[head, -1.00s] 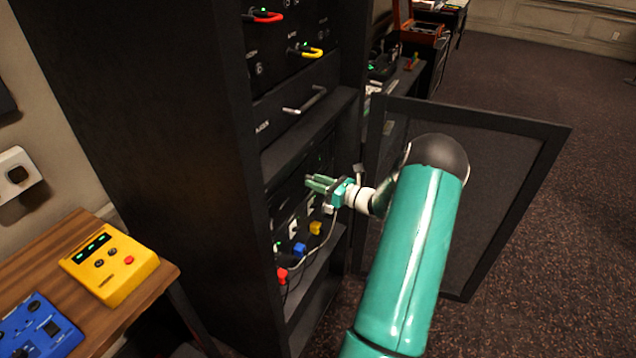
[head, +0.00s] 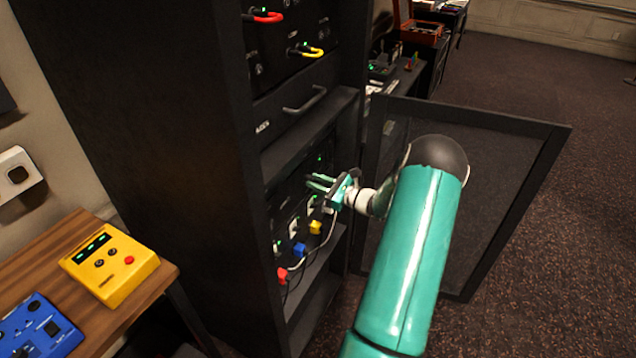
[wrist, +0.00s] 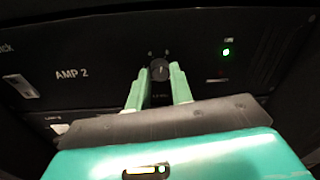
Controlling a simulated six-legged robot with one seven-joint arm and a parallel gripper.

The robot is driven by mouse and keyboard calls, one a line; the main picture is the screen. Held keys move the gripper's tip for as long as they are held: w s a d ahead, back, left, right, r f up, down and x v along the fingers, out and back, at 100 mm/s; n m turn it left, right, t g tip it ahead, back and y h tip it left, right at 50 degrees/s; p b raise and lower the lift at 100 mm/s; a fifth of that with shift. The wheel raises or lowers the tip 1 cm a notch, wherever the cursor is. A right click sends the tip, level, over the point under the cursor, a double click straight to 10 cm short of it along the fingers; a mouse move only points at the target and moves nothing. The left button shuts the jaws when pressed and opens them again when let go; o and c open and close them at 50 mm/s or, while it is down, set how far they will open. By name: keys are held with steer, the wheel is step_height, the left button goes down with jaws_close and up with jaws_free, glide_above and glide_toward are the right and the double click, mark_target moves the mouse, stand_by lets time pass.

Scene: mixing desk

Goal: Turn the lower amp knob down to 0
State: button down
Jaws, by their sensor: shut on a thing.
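The lower amp is a black panel marked AMP 2 (wrist: 72,75) in the wrist view. Its round dark knob (wrist: 159,70) sits in the upper middle of that view, with a pale pointer mark on its face. My gripper (wrist: 159,80) has one green finger on each side of the knob and is shut on it. In the head view my gripper (head: 312,182) reaches into the open rack (head: 255,180) from the right. The knob is hidden there.
The rack's mesh door (head: 500,200) stands open to the right, behind my arm. Red, blue and yellow plugs (head: 315,228) with cables hang below my gripper. A drawer handle (head: 305,101) is above. A green light (wrist: 226,52) glows right of the knob.

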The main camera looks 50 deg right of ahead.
steer(key=n, duration=0.4)
steer(key=shift+n, duration=0.4)
steer(key=n+y, duration=0.1)
steer(key=n, duration=0.7)
steer(key=shift+f+n, duration=0.1)
steer(key=shift+n, duration=0.2)
steer(key=n, duration=0.8)
steer(key=shift+d+n+y, duration=0.1)
steer(key=shift+n+y, duration=0.2)
steer(key=n, duration=0.3)
steer(key=shift+n, duration=0.4)
steer(key=shift+n+g, duration=0.4)
steer(key=shift+n, duration=3.2)
